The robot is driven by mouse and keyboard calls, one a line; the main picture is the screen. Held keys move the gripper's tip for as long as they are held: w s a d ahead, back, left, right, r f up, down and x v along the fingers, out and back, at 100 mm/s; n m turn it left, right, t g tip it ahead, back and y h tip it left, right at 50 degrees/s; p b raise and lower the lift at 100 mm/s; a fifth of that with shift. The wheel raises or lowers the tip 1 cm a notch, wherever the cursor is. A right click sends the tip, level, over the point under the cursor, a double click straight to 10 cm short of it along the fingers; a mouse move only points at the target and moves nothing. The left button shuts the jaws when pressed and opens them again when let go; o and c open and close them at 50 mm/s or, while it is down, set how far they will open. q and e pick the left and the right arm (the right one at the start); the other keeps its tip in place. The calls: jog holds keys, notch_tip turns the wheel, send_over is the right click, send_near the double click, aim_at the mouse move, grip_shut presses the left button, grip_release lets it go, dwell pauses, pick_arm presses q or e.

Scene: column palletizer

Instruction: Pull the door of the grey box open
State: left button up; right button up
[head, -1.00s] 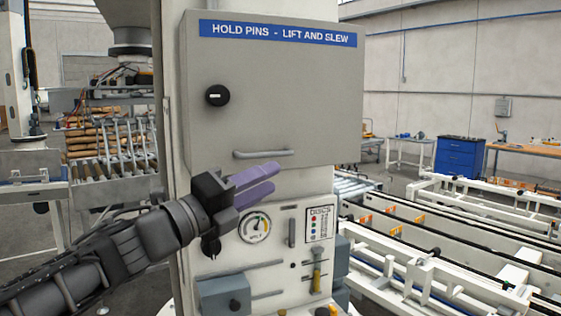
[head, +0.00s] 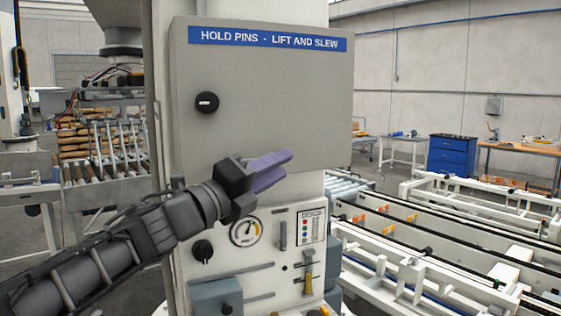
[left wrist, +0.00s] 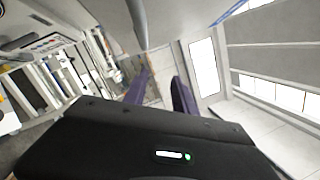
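The grey box (head: 262,95) with a blue label strip hangs on the pale column, its door shut. A round black knob (head: 206,103) is on the door's left side. The door's bar handle is hidden behind my left gripper (head: 287,163) in the head view. That gripper's purple fingers are apart and lie across the door's lower edge. In the left wrist view the left gripper (left wrist: 163,76) shows a gap between its fingers, and a grey curved bar (left wrist: 137,22), probably the handle, is near the left fingertip. I cannot tell whether they touch. My right gripper is not in view.
Below the box are a round gauge (head: 246,232), a black knob (head: 203,251) and a grey-blue block (head: 217,297) on the column's panel. White conveyor frames (head: 440,240) run at the right. A blue cabinet (head: 452,155) stands at the back.

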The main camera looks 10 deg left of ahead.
pick_arm(q)
jog(key=shift+w+d+r, duration=0.1)
jog(key=shift+w+d, duration=0.3)
jog(key=shift+w, duration=0.15)
jog(key=shift+d, duration=0.1)
jog(key=c, duration=0.6)
grip_shut()
